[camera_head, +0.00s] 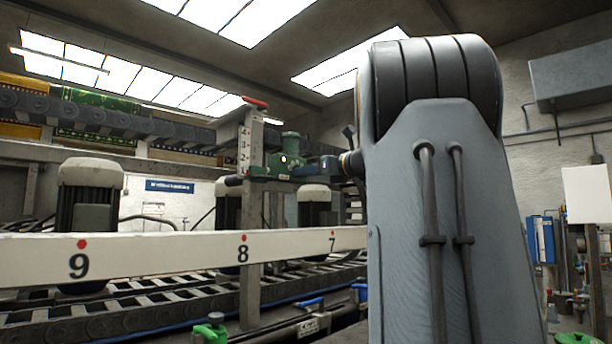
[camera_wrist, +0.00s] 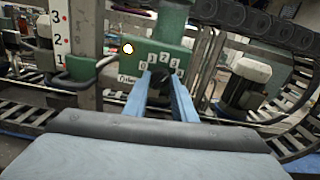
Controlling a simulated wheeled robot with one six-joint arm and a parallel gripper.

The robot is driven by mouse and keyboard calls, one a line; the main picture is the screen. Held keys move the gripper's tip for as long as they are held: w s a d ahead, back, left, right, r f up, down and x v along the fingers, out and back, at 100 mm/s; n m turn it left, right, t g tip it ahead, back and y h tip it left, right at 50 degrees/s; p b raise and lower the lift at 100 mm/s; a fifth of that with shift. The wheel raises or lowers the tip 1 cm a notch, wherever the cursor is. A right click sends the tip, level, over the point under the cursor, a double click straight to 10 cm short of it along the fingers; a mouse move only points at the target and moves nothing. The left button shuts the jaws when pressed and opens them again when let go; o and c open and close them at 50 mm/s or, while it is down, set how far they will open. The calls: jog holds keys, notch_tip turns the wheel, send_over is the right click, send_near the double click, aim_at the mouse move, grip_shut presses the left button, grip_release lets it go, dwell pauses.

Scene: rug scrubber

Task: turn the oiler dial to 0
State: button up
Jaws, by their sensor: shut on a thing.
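The green oiler (camera_wrist: 125,58) fills the middle of the wrist view, with small white number plates (camera_wrist: 153,58) in an arc on its face. The 0 plate (camera_wrist: 143,66) is at the arc's left end. The dark oiler dial (camera_wrist: 160,69) is below the arc. My gripper (camera_wrist: 161,78) has its two blue fingers shut on the dial, one on each side. The fingers partly cover the dial, and I cannot tell which number it points to. In the head view the oiler (camera_head: 284,162) is beside the post, left of my arm; the dial does not show clearly there.
A post with a numbered scale (camera_head: 245,143) and red top stands left of the oiler. A white beam marked 9, 8, 7 (camera_head: 160,254) crosses the front. Motors (camera_head: 88,205) and chain conveyors (camera_head: 110,310) lie around it. My arm hides much of the head view's right.

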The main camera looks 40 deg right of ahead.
jog(key=shift+r+n+b, duration=0.1)
jog(key=shift+n+b, duration=7.7)
jog(key=shift+n, duration=2.3)
jog(key=o, duration=1)
jog(key=shift+o, duration=0.2)
jog(key=shift+s+d, duration=0.1)
jog(key=s+b, duration=0.1)
jog(key=s, duration=0.6)
jog(key=shift+s+d, duration=0.25)
jog(key=shift+s, duration=0.05)
